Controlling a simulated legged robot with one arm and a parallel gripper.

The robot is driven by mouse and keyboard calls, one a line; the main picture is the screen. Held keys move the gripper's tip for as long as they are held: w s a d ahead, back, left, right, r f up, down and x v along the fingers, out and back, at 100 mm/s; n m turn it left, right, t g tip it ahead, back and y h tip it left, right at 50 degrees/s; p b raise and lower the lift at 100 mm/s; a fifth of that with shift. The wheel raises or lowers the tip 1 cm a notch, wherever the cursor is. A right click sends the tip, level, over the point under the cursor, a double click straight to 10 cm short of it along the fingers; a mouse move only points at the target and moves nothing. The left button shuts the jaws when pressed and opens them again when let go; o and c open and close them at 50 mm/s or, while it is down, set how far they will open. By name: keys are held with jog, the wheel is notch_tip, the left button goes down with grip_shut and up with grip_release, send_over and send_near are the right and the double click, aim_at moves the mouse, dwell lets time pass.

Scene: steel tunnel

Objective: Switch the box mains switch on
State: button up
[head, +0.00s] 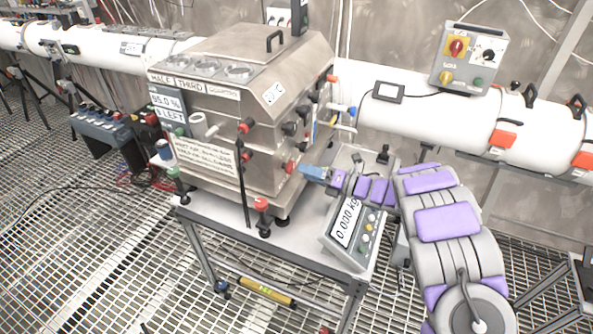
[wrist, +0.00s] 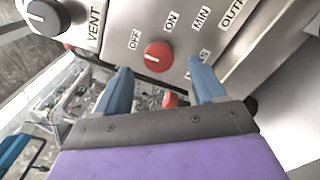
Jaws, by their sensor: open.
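The steel box (head: 215,125) stands on a metal table. In the wrist view its panel carries a red rotary knob (wrist: 158,56) with a short white mark, beside OFF and ON labels; a label below is partly hidden by a finger and seems to read MAINS. The mark looks turned to the OFF side, though it is small. My gripper (wrist: 160,82) is open, its two blue fingers spread on either side of the knob's line and short of it, with nothing between them. In the head view my gripper (head: 312,172) is at the box's lower right side, near a red knob (head: 289,168).
A dark knob (wrist: 45,16) by a VENT label is at the upper left of the panel. A second red knob (wrist: 170,99) shows below, between the fingers. A scale (head: 345,235) stands on the table under my arm. A white pipe (head: 430,110) runs behind.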

aim_at(294, 168)
jog(key=shift+x, duration=2.3)
jog(key=c, duration=1.1)
